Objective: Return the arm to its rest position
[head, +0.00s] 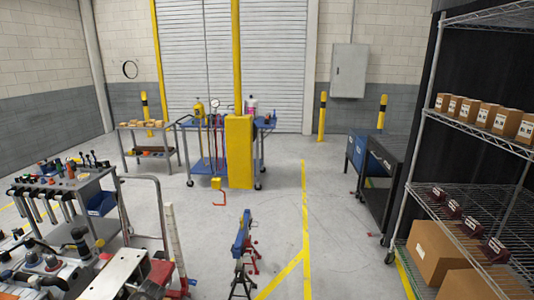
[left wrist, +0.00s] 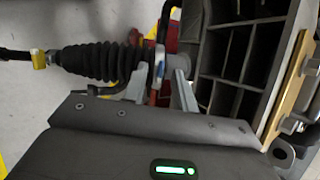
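In the left wrist view, the dark grey body of my left gripper fills the bottom, with a green light on it. The two light grey fingers of my left gripper (left wrist: 160,88) stand apart, so it looks open. A black ribbed boot (left wrist: 95,62) with a metal end lies across the view close to the fingers; I cannot tell whether they touch it. In the head view I cannot make out either gripper clearly among the parts at the lower left. My right gripper does not show.
A grey tool cart (head: 65,185) stands at the left. A blue cart (head: 207,165) is behind the yellow post (head: 240,152). A blue and red stand (head: 243,240) is at front centre. A wire shelf (head: 470,185) with boxes is at right. A dark divided tray (left wrist: 235,55) is beside the fingers.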

